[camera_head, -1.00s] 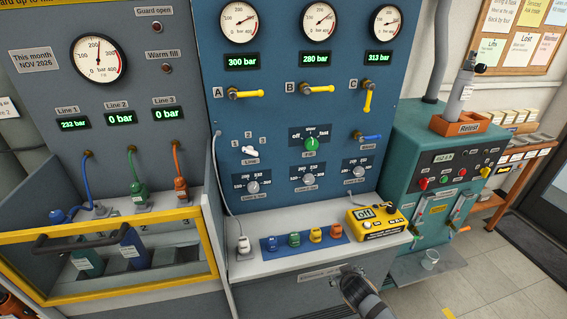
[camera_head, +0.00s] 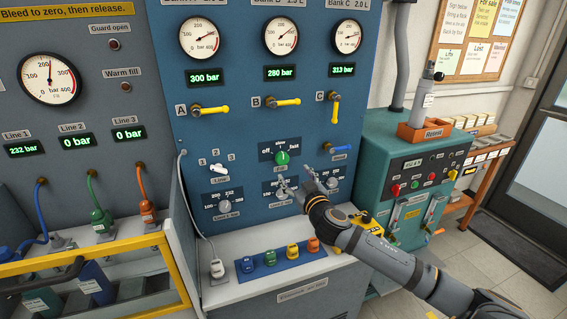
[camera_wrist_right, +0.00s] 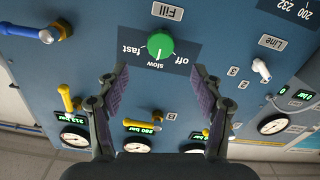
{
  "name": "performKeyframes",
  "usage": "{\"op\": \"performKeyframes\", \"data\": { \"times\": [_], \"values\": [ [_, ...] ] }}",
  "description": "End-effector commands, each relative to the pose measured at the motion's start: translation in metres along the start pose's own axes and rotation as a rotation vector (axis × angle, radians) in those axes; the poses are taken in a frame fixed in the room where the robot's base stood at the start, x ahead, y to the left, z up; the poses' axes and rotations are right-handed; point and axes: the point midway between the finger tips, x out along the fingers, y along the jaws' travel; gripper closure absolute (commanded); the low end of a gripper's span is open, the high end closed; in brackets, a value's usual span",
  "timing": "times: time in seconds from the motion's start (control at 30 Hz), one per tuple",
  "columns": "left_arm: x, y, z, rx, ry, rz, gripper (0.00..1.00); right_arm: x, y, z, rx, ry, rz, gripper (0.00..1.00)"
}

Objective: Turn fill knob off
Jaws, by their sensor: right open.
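The green round fill knob (camera_head: 282,157) sits on its dark plate, marked off, slow and fast, on the blue panel. In the right wrist view, which is upside down, the knob (camera_wrist_right: 160,44) has a pale mark pointing toward "slow". My right gripper (camera_head: 296,178) is open and empty in front of the panel, a little below and right of the knob in the head view. In the wrist view its two purple-padded fingers (camera_wrist_right: 161,72) are spread wide, with the knob just beyond and between their tips. The fingers do not appear to touch it. My left gripper is not in view.
A blue-handled valve (camera_head: 341,149) is right of the knob, and a white line selector (camera_head: 217,170) is left. Yellow bank valve handles (camera_head: 285,102) are above. Limit knobs (camera_head: 225,206) are below. My right forearm partly hides the yellow device (camera_head: 374,219) on the ledge.

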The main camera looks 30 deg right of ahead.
Motion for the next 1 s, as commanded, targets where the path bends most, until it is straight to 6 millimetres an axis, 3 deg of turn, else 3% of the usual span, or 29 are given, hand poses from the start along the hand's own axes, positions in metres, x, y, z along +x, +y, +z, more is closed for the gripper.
{"op": "performKeyframes", "data": {
  "times": [0.3, 0.5, 0.87, 1.0],
  "values": [
    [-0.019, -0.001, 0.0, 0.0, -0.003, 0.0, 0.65, 0.062, 0.0, -0.004, 0.011, 0.0, 0.001, 0.33],
    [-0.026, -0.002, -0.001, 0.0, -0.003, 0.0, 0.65, 0.089, -0.001, -0.002, 0.005, 0.0, -0.002, 0.33],
    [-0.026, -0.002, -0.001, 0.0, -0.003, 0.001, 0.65, 0.095, -0.002, 0.001, 0.001, -0.001, -0.003, 0.33],
    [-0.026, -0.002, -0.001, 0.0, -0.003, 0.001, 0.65, 0.094, -0.002, 0.001, 0.001, -0.001, -0.003, 0.52]
  ]
}}
